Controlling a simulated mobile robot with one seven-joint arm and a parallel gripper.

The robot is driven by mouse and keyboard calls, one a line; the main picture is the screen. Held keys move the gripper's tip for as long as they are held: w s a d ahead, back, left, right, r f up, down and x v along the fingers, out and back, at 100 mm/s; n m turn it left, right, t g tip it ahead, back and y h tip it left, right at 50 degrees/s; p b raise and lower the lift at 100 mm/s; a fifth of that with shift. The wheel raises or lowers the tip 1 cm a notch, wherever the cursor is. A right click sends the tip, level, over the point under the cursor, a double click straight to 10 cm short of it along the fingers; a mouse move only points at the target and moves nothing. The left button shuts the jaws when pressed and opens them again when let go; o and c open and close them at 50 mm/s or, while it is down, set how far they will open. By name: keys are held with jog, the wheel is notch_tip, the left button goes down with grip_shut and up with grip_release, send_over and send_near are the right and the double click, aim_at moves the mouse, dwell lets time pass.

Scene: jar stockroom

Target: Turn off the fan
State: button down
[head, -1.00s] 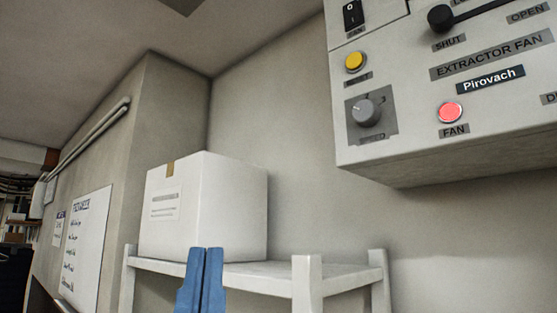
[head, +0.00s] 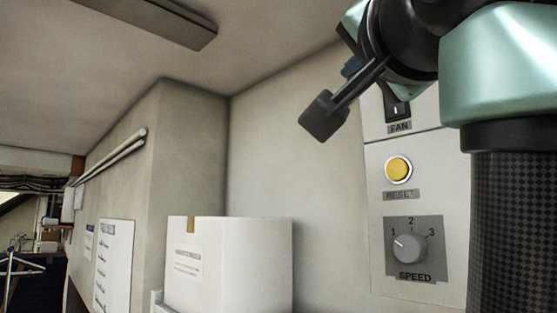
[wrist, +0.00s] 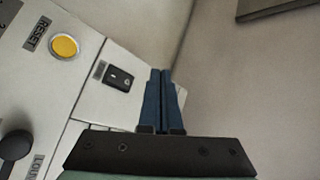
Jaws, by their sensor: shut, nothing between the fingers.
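The black fan rocker switch (head: 397,107) is on the grey control panel (head: 377,220), above a label reading FAN, partly hidden behind my arm in the head view. A white mark shows on it, but I cannot tell which side is pressed. It also shows in the wrist view (wrist: 118,78), just left of my gripper (wrist: 160,73). The blue fingers are shut and empty, apparently apart from the switch. In the head view only a bit of blue shows beside my dark wrist parts.
Below the switch are a yellow RESET button (head: 398,170) and a grey SPEED knob (head: 409,247). A black knob (wrist: 15,145) shows in the wrist view. A white box (head: 235,265) stands lower left. A ceiling fixture (head: 150,20) is overhead. The wall left of the panel is clear.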

jog(key=shift+r, duration=0.35)
jog(key=w+d+r+p, duration=0.1)
jog(key=w+d+p, duration=0.1)
jog(key=w+d, duration=0.3)
jog(key=shift+w+d+p, duration=0.15)
jog(key=shift+d+p, duration=0.2)
jog(key=shift+d, duration=0.65)
jog(key=shift+r, duration=0.15)
dwell(1.4)
jog(key=shift+w+d, duration=0.25)
jog(key=shift+d, duration=0.05)
